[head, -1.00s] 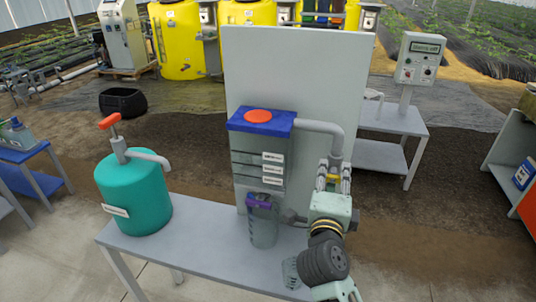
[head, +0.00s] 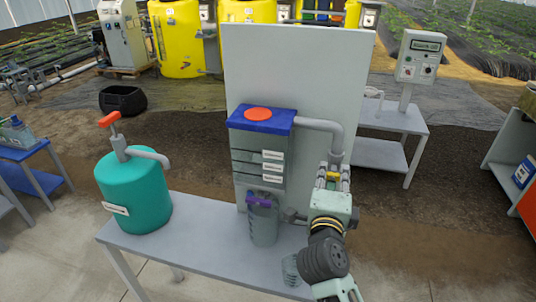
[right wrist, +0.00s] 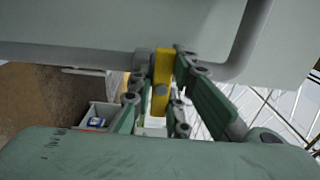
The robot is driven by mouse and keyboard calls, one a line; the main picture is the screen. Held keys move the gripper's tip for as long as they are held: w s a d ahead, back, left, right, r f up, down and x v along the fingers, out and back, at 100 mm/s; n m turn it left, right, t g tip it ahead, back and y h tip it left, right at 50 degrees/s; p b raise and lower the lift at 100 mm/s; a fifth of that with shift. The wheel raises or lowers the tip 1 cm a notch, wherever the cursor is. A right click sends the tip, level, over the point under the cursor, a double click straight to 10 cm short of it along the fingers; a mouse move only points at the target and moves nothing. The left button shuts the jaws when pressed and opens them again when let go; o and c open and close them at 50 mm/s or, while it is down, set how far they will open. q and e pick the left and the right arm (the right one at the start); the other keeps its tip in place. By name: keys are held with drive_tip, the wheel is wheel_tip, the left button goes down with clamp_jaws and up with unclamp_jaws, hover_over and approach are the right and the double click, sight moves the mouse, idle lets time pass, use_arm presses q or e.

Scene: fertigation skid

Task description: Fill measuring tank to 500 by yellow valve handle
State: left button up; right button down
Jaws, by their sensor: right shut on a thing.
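The measuring tank (head: 247,170) is a grey see-through box with a blue lid, an orange cap and several white labels on its front. It stands against a grey panel. I cannot read its level or markings. A grey pipe (head: 325,126) runs from its top right down to the valve. The yellow valve handle (head: 332,177) shows small in the head view, mostly hidden by my right gripper (head: 333,180). In the right wrist view the yellow handle (right wrist: 162,82) stands between the fingers, and the right gripper (right wrist: 162,88) is shut on it. My left gripper is out of view.
A clear vessel with a purple part (head: 263,222) stands below the measuring tank. A small clear cup (head: 289,270) is near the table's front edge. A teal tank with an orange handle (head: 133,193) stands left. Bare grey tabletop (head: 205,235) lies between.

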drive_tip(key=shift+r, duration=0.1)
drive_tip(key=n+p, duration=0.2)
drive_tip(key=p, duration=0.1)
drive_tip(key=n+p, duration=0.2)
drive_tip(key=p, duration=0.2)
drive_tip(key=n+p, duration=0.2)
drive_tip(key=p, duration=0.1)
drive_tip(key=shift+r, duration=0.35)
drive_tip(key=shift+f+p, duration=0.15)
drive_tip(key=shift+p, duration=0.25)
drive_tip(key=shift+f+n, duration=0.15)
drive_tip(key=shift+n, duration=0.15)
idle(5.8)
